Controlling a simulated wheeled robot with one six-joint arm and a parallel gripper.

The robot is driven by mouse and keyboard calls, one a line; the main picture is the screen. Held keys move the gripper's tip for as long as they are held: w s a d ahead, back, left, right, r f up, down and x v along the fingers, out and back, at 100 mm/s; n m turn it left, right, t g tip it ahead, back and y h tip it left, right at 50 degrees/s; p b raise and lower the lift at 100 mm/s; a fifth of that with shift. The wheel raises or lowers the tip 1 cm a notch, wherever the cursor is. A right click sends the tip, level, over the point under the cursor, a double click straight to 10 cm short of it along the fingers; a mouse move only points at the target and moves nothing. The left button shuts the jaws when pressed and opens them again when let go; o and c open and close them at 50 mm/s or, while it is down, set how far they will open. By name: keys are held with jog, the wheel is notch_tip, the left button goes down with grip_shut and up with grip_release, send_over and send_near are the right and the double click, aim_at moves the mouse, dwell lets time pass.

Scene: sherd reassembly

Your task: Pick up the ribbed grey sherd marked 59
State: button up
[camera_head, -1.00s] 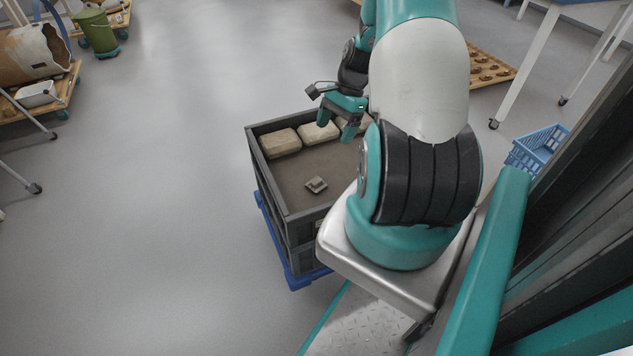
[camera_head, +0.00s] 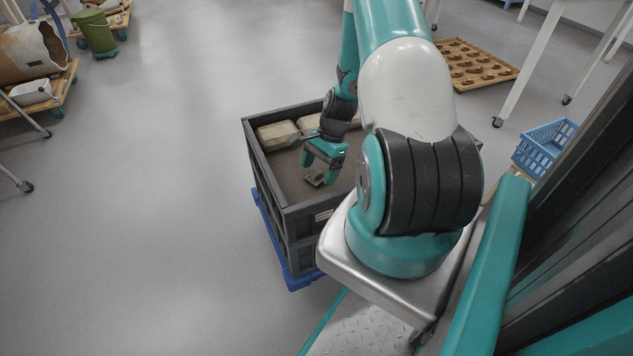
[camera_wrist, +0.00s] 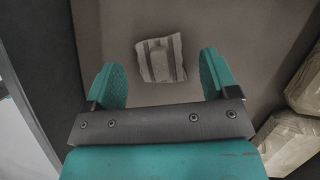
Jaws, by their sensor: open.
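The ribbed grey sherd (camera_wrist: 160,58) lies on the brown floor of a dark grey crate (camera_head: 293,222). In the head view the sherd (camera_head: 314,179) shows small beneath my gripper. No number can be read on it. My gripper (camera_head: 318,170) is inside the crate's outline, above the sherd. In the wrist view my open gripper (camera_wrist: 164,76) has a teal finger on each side. The sherd appears between and a little beyond the two fingertips, with nothing held. In the head view my gripper partly covers the sherd.
Tan blocks (camera_head: 277,135) line the crate's back edge, and they show at the right in the wrist view (camera_wrist: 290,140). The crate stands on a blue base (camera_head: 297,279). A blue basket (camera_head: 543,147) is to the right.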

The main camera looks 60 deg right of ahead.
jog(key=shift+a+f, duration=0.2)
jog(key=shift+f, duration=0.3)
jog(key=c, duration=1)
jog(key=shift+r, duration=0.1)
